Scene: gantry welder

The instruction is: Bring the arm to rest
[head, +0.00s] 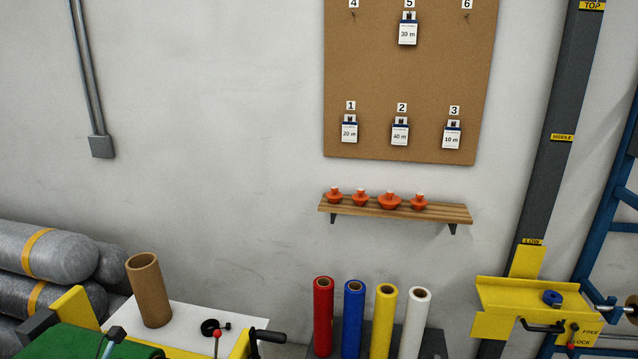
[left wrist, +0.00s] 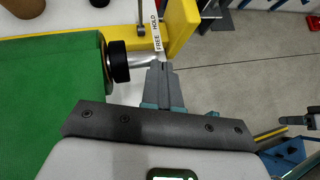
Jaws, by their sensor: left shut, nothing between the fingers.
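My left gripper (left wrist: 160,80) shows in the left wrist view. Its grey fingers are shut together with nothing between them. They point up the picture, close beside a metal shaft with a black collar (left wrist: 118,62) at the end of a green roll (left wrist: 55,110). A yellow bracket (left wrist: 180,25) with a FREE / HOLD label lies just beyond the fingertips. I cannot tell whether the fingers touch the shaft or bracket.
In the head view, a brown tube (head: 149,290) stands on a white surface by the green roll (head: 75,343). Red, blue, yellow and white rolls stand at bottom centre. A shelf (head: 400,209) holds orange pieces below a tag board (head: 405,85).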

